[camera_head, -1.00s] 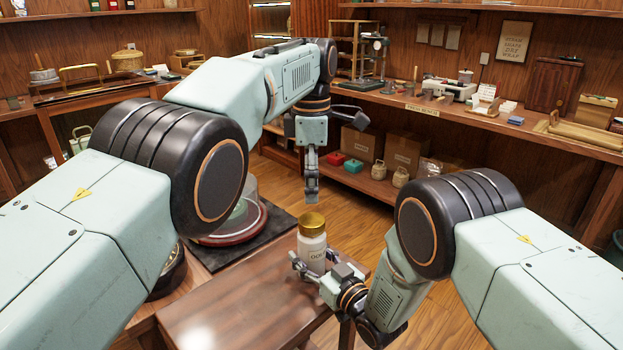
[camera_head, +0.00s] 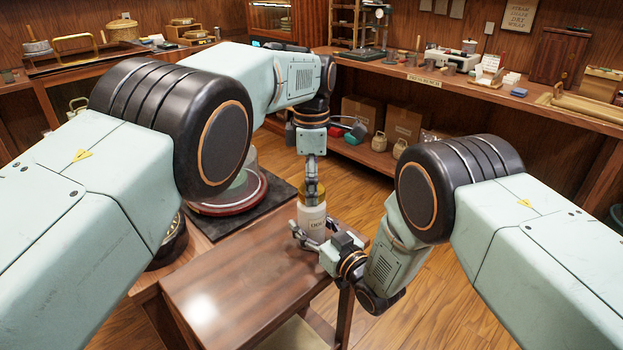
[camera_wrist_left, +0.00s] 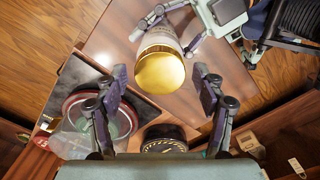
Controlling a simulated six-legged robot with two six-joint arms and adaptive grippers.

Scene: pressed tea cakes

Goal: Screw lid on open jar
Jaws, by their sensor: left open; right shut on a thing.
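A white jar (camera_head: 311,222) with a dark printed label stands upright at the far right corner of the small wooden table. A gold lid (camera_head: 321,194) sits on its top; the gold lid shows round and smooth in the left wrist view (camera_wrist_left: 160,72). My right gripper (camera_head: 306,238) is shut around the jar's lower body. My left gripper (camera_head: 312,186) points down right above the jar, its fingers in front of the lid. In the left wrist view, the open fingers of my left gripper (camera_wrist_left: 160,88) stand apart on both sides of the lid.
The small wooden table (camera_head: 235,290) has a clear top. A round red-rimmed stand with a glass cover (camera_head: 235,200) sits on a dark mat to its left. A crowded workbench (camera_head: 460,92) runs behind, with cardboard boxes (camera_head: 403,128) on its lower shelf.

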